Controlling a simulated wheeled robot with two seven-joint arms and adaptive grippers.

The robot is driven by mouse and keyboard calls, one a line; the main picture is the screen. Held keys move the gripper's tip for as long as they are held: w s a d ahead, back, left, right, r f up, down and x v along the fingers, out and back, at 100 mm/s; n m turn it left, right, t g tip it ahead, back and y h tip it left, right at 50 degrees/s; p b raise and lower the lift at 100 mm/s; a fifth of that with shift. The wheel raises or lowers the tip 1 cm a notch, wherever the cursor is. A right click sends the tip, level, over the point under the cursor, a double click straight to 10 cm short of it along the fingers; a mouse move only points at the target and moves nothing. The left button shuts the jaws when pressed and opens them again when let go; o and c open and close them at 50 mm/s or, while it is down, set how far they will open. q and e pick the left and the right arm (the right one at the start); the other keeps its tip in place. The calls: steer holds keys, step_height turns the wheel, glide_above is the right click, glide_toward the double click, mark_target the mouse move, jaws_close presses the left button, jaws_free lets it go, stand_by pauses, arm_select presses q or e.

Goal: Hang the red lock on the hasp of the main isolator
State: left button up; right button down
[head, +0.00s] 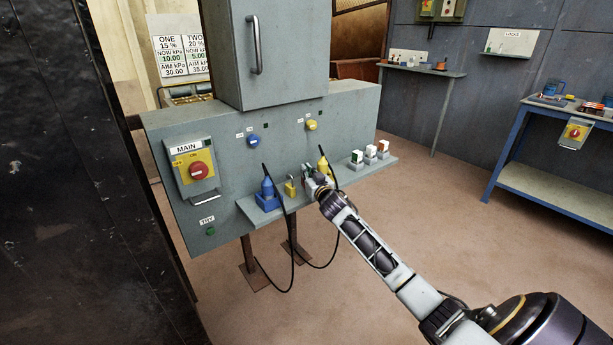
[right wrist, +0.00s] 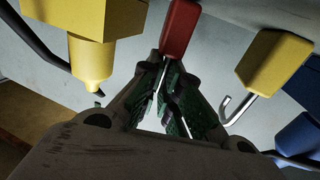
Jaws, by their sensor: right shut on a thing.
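The main isolator (head: 192,168) is on the left of the grey cabinet, with a red knob on a yellow plate. Its metal hasp (head: 204,199) sticks out below the plate. My right gripper (head: 313,178) is over the small shelf, right of and apart from the isolator. In the right wrist view, my right gripper (right wrist: 175,75) is shut on the red lock (right wrist: 181,28), whose red body shows beyond the fingertips. In the head view the gripper hides the red lock. My left gripper is not in view.
On the shelf (head: 253,207) stand a blue plug (head: 268,193), a yellow lock (head: 290,187), a yellow plug (head: 323,166) and white blocks (head: 370,152). The yellow lock in the right wrist view (right wrist: 273,65) is close beside the gripper. Black cables hang below the shelf.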

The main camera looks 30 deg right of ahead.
steer(key=shift+r+p, duration=0.3)
steer(key=shift+r, duration=0.5)
step_height(320, 180, up, 4)
steer(key=shift+r+p, duration=0.1)
steer(key=shift+p, duration=0.65)
step_height(320, 180, up, 3)
steer(key=shift+f+p, duration=0.15)
steer(key=shift+p, duration=0.35)
steer(key=shift+r, duration=0.7)
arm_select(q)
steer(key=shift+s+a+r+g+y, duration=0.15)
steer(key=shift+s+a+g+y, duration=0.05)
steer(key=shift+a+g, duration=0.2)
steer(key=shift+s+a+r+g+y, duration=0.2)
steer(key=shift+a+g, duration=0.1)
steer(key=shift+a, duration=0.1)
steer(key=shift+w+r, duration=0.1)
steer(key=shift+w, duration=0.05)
